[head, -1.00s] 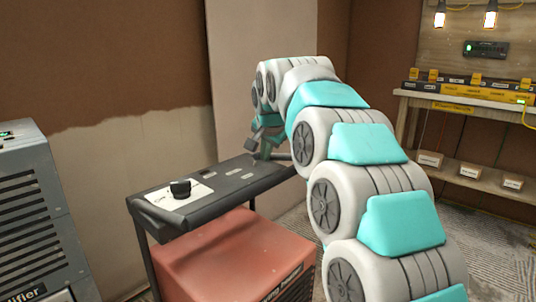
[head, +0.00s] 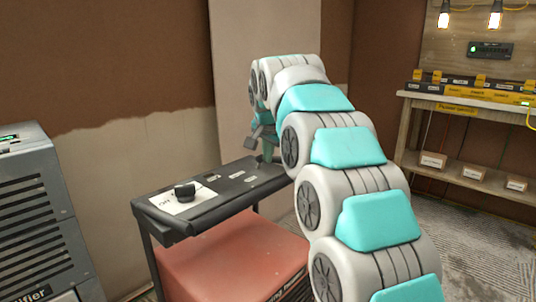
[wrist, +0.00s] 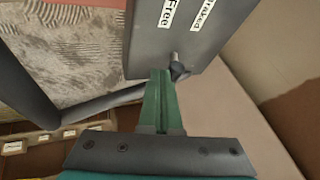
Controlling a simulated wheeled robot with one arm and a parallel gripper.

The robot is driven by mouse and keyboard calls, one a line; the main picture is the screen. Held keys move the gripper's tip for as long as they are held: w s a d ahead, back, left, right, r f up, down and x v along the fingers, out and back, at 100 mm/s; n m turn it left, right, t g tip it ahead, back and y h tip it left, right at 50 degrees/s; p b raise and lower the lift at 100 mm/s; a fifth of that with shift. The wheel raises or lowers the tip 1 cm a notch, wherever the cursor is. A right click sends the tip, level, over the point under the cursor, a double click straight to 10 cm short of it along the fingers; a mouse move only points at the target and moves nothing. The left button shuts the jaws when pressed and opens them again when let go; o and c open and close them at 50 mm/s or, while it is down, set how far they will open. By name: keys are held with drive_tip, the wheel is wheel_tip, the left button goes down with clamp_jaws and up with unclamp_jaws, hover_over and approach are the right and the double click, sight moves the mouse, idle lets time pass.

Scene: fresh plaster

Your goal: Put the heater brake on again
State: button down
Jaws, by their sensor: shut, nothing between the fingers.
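The heater cart has a dark top panel (head: 235,184) and a red body (head: 225,262) below it. In the wrist view, the panel (wrist: 150,52) carries the labels "Free" (wrist: 172,14) and "Braked" (wrist: 201,12). A small dark brake lever (wrist: 178,70) on a metal pin stands near the panel's edge. I cannot tell which label it points to. My gripper (wrist: 160,72) is shut and empty, its green fingertips just left of the lever; I cannot tell whether they touch. In the head view, my gripper (head: 267,150) is at the panel's far end, and the lever does not show clearly.
A black knob (head: 185,191) on a white "ON" plate is at the panel's near end. A grey dehumidifier-like unit (head: 40,225) stands left. A wooden bench (head: 445,105) with boxes and hanging lamps is at right. A wall lies close behind the panel.

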drive_tip(key=shift+w+a+r+p, duration=0.15)
drive_tip(key=shift+r+p, duration=0.15)
drive_tip(key=shift+p, duration=0.15)
drive_tip(key=shift+a, duration=0.1)
drive_tip(key=shift+w+a+r+p, duration=0.35)
drive_tip(key=shift+w+p, duration=0.05)
drive_tip(key=shift+p, duration=0.35)
drive_tip(key=shift+w+a+r+p, duration=0.3)
drive_tip(key=shift+w+a+p, duration=0.4)
drive_tip(key=shift+a, duration=0.15)
drive_tip(key=shift+s+f, duration=0.1)
drive_tip(key=shift+r+p, duration=0.5)
drive_tip(key=shift+r, duration=0.3)
